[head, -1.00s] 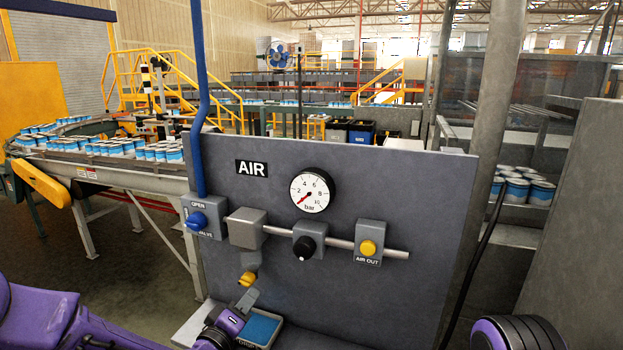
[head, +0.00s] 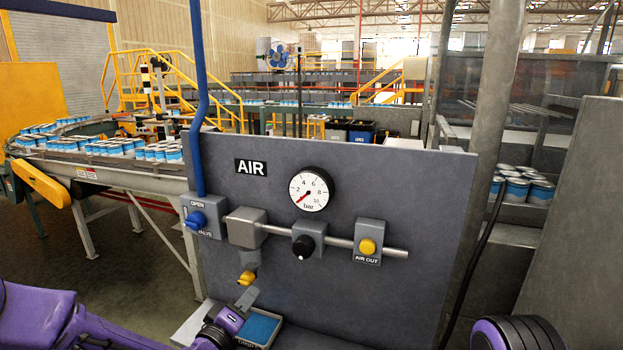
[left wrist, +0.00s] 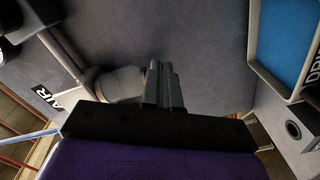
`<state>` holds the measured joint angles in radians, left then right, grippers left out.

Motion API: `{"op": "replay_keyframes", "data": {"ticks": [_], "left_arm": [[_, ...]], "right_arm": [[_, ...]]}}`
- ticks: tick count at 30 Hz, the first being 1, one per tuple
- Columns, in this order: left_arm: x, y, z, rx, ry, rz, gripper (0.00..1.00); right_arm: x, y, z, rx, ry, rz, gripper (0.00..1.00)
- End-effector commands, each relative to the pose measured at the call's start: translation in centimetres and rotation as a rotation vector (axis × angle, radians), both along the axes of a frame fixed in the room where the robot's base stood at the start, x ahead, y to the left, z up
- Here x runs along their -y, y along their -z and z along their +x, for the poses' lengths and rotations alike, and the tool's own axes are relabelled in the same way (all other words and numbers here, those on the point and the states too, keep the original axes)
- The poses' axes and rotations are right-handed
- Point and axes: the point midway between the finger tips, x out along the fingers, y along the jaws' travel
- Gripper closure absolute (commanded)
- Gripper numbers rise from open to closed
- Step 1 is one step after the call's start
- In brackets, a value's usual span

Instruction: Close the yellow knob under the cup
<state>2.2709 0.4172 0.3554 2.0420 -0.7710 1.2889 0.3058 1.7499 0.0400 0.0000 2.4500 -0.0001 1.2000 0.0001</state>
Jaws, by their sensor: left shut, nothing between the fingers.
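The yellow knob (head: 246,278) sits under the small grey cup (head: 249,260), which hangs below a grey block (head: 247,228) on the panel. My left gripper (head: 247,297) is just below the knob, with its fingers shut and nothing between them. I cannot tell whether the fingertips touch the knob. In the left wrist view, the shut fingers (left wrist: 163,85) point toward the panel beside the cup (left wrist: 122,85). The knob is hidden there. My right gripper is not in view.
A blue-lined tray (head: 238,339) stands below, right of my left gripper; it also shows in the left wrist view (left wrist: 250,48). The panel (head: 400,200) carries a gauge (head: 311,191), a blue valve knob (head: 197,220), a black knob (head: 304,247) and a yellow AIR OUT button (head: 368,247).

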Motion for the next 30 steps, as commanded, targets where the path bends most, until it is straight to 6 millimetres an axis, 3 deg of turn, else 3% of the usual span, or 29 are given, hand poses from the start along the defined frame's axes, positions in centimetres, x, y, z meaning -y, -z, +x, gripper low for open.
{"op": "replay_keyframes", "data": {"ticks": [8,21,30], "left_arm": [[0.5,0.3,-0.2,0.003,-0.003,-0.003,1.0],[-1.3,0.3,-5.4,0.002,-0.002,-0.003,1.0],[-1.4,0.3,-5.8,0.002,-0.001,-0.001,1.0]], "right_arm": [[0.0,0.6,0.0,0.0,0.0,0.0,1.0],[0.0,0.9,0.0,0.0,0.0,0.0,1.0],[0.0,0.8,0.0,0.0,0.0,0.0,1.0]]}}
